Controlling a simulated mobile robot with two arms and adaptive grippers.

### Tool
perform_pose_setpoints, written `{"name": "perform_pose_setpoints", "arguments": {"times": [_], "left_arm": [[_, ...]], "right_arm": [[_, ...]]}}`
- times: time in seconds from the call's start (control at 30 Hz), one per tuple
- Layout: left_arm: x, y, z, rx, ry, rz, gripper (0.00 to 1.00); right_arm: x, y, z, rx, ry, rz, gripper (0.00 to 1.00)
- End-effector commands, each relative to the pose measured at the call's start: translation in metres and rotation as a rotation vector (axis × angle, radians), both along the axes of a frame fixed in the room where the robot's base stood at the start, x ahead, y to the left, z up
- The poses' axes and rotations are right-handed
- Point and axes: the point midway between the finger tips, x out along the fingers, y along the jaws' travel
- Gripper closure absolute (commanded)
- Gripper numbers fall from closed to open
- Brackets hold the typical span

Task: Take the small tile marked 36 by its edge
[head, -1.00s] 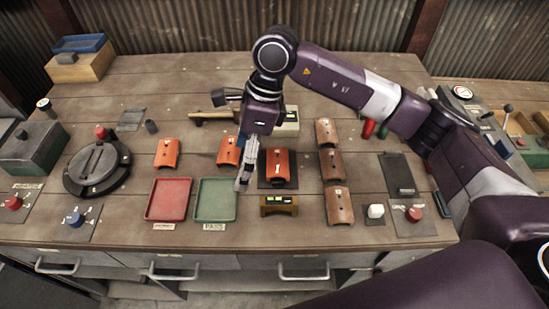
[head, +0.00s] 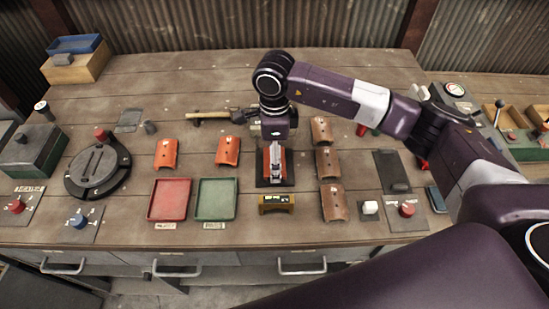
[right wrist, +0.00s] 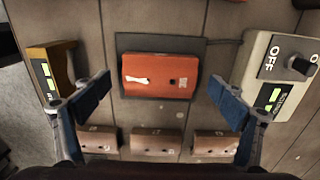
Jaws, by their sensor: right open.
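An orange-red curved tile (right wrist: 160,76) lies on a dark pad (right wrist: 195,45) in the right wrist view, with a pale mark and a dark spot on top. I cannot read a 36 on any tile. My right gripper (head: 277,162) is above this tile in the head view and hides much of it. In the right wrist view my right gripper (right wrist: 160,98) is open, with its blue-padded fingers wide apart on either side of the tile and nothing between them held. My left gripper is not in view.
Brown tiles (head: 328,163) stand in a column right of the pad; two orange tiles (head: 228,151) lie left. A yellow display box (head: 276,204) is in front, an OFF switch box (right wrist: 284,75) behind. Red (head: 169,199) and green (head: 216,199) trays lie front left.

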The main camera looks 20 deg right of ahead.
Motion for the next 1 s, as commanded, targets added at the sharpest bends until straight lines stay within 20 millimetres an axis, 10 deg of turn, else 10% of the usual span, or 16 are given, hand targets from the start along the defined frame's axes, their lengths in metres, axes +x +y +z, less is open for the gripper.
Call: {"name": "perform_pose_setpoints", "arguments": {"times": [0.17, 0.57, 1.0], "left_arm": [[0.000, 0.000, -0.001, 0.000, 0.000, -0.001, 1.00], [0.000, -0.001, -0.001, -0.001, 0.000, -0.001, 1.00], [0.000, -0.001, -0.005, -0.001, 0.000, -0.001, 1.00]], "right_arm": [[0.000, 0.000, 0.000, 0.000, 0.000, 0.000, 0.13], [0.000, 0.000, 0.000, 0.001, 0.001, 0.000, 0.57], [0.001, 0.001, 0.011, 0.002, -0.003, -0.001, 0.57]]}}
